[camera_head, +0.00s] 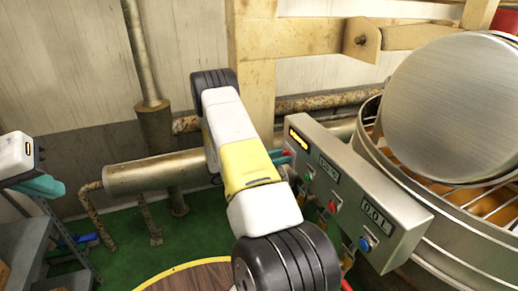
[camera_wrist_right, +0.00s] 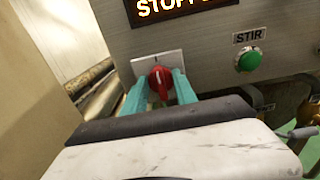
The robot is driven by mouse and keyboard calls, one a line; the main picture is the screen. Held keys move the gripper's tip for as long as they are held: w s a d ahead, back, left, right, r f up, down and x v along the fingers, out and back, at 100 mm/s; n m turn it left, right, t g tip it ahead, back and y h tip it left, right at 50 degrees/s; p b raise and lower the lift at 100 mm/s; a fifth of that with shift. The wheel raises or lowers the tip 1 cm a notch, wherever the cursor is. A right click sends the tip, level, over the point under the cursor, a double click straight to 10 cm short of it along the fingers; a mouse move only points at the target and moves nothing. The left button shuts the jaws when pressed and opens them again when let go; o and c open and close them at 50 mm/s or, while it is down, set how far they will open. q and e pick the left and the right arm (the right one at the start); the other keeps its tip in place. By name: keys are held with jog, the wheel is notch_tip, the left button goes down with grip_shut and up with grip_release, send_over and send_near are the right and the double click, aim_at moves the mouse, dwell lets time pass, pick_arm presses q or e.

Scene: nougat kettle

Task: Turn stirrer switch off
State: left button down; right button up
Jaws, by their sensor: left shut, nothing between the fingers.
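The red rotary switch (camera_wrist_right: 160,82) sits on a pale square plate (camera_wrist_right: 143,68) on the grey control panel (camera_wrist_right: 215,60), its white mark close to upright. My right gripper (camera_wrist_right: 161,88) has one teal finger on each side of this switch and appears shut on it. In the head view, my right arm hides most of that gripper at the panel's left end (camera_head: 283,157). The orange display (camera_wrist_right: 172,6) above reads "STOPP...", its end cut off. My left gripper (camera_head: 40,186) is shut and empty at the left edge, far from the panel.
A green button (camera_wrist_right: 248,60) under a "STIR" label is right of the switch. Lower on the panel are another red control (camera_head: 333,206) and a blue one (camera_head: 365,243). The metal kettle (camera_head: 450,225) with its raised round lid (camera_head: 455,105) stands right. Rusty pipes (camera_head: 150,173) run behind.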

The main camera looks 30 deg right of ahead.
grip_shut()
jog(key=shift+n, duration=0.3)
jog(key=shift+w+f+n, duration=0.15)
jog(key=shift+n, duration=4.15)
jog(key=shift+w+f+n, duration=0.1)
jog(key=shift+w+n, duration=0.05)
jog(key=shift+n, duration=4.15)
grip_release()
